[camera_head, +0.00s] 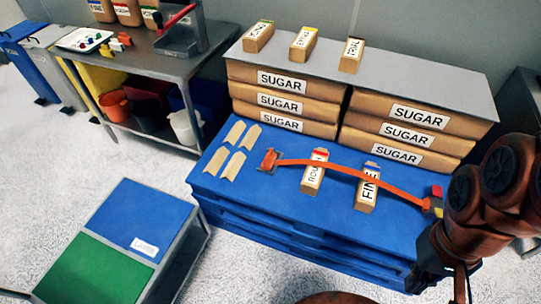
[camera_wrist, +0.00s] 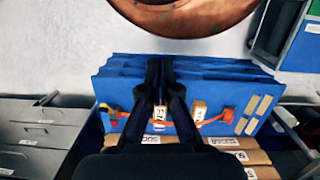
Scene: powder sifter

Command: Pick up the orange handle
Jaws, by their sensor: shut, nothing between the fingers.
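In the head view my arm is at the lower right, beside the handle's right end. The fingertips are hard to make out there.
The blue pallet (camera_head: 290,215) also holds several flat tan pieces (camera_head: 232,160), a ROUGH carton (camera_head: 314,172) and a FINE carton (camera_head: 367,188). Stacked sugar sacks (camera_head: 285,102) stand behind. A blue and green bin (camera_head: 150,222) and a metal table (camera_head: 160,60) are left.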

